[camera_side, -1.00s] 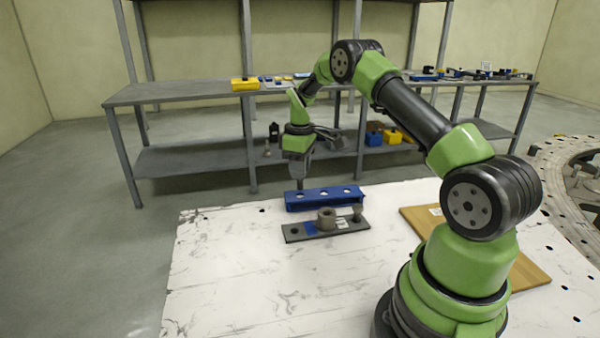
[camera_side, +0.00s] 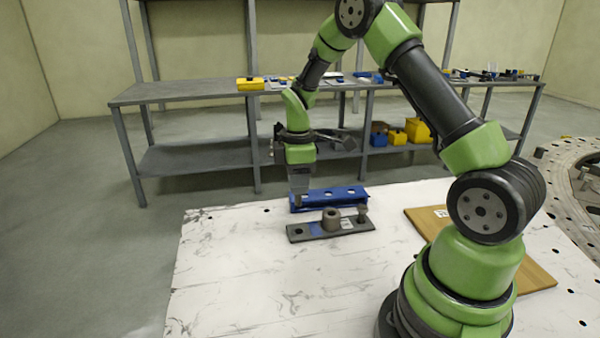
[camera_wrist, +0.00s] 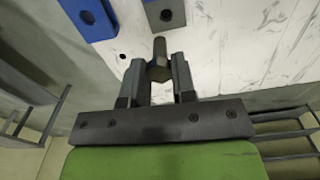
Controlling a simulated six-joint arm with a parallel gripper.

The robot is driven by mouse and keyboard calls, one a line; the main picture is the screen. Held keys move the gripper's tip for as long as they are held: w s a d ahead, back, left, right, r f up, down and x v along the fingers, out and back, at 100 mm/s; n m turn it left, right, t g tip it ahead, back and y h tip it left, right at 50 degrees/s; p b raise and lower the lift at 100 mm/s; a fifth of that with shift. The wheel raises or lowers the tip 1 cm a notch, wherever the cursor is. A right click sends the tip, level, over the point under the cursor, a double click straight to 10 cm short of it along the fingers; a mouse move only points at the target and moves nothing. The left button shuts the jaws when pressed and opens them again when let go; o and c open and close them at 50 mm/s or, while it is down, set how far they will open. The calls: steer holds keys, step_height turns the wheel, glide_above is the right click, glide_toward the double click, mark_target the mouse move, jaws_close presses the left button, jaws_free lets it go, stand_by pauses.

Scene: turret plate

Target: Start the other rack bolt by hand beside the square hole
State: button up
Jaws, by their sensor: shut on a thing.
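My gripper (camera_wrist: 156,82) is shut on a brown-grey hex-headed bolt (camera_wrist: 159,60), whose shank points away from the palm. In the side view my gripper (camera_side: 299,196) points down by the left end of the blue rack (camera_side: 340,194), which has several holes along its top. A dark grey plate (camera_side: 318,236) lies in front of the rack. It carries a round boss (camera_side: 331,219), a bolt standing at its right end (camera_side: 362,213) and a dark hole at its left end (camera_side: 299,232). The wrist view shows that plate end (camera_wrist: 178,10), its hole's shape too small to tell, and the rack end (camera_wrist: 101,28).
A wooden board (camera_side: 425,222) lies on the white table (camera_side: 250,280) at the right. The table's front and left are clear. A grey shelf (camera_side: 190,92) with yellow and blue items stands behind. A perforated curved plate (camera_side: 575,190) is at the far right.

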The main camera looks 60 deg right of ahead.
mark_target(299, 204)
steer(key=shift+s+a, duration=0.3)
steer(key=shift+a, duration=0.1)
steer(key=shift+f, duration=2.75)
steer(key=n, duration=1)
steer(key=shift+n, duration=0.3)
steer(key=n, duration=0.4)
steer(key=shift+n, duration=0.4)
steer(key=shift+f, duration=0.9)
